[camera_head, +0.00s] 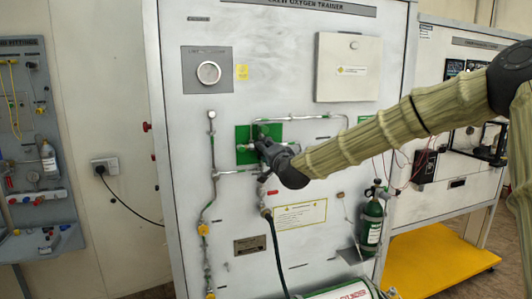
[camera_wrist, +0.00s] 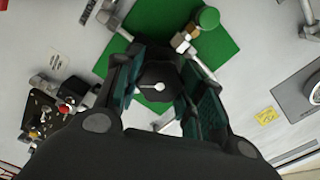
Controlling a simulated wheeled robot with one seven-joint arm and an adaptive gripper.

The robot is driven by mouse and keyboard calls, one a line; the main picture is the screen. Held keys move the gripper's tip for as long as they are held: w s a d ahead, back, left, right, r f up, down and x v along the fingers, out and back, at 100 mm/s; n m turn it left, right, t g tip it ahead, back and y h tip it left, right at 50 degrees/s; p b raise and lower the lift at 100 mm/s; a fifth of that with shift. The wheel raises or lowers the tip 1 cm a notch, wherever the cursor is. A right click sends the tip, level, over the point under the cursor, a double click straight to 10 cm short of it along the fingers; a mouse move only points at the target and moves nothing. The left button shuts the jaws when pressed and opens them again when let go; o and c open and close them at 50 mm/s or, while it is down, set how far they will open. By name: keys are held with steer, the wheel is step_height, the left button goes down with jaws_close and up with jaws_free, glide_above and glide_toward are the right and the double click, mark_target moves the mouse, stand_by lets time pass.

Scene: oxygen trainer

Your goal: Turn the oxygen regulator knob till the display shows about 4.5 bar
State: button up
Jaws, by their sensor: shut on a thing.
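The regulator knob (camera_wrist: 158,84) is black with a white pointer mark. In the wrist view it sits between the two fingers of my gripper (camera_wrist: 160,90), which is shut on it. In the head view my gripper (camera_head: 264,146) is at the green plate (camera_head: 243,133) on the trainer panel and covers the knob. The green plate also shows behind the knob in the wrist view (camera_wrist: 158,27). A round gauge (camera_head: 209,73) in a grey square plate is at the panel's upper left. Its reading is too small to tell.
Metal pipes (camera_head: 213,150) and fittings run around the green plate. A green cylinder (camera_head: 372,222) stands at the panel's lower right. A white box (camera_head: 347,67) is at the upper right. A dark hose (camera_head: 276,250) hangs below my gripper.

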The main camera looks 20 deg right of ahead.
steer(key=shift+d, duration=0.1)
steer(key=o, duration=1)
steer(key=shift+r+n+p, duration=0.15)
steer(key=shift+n+p, duration=0.15)
steer(key=shift+p, duration=0.15)
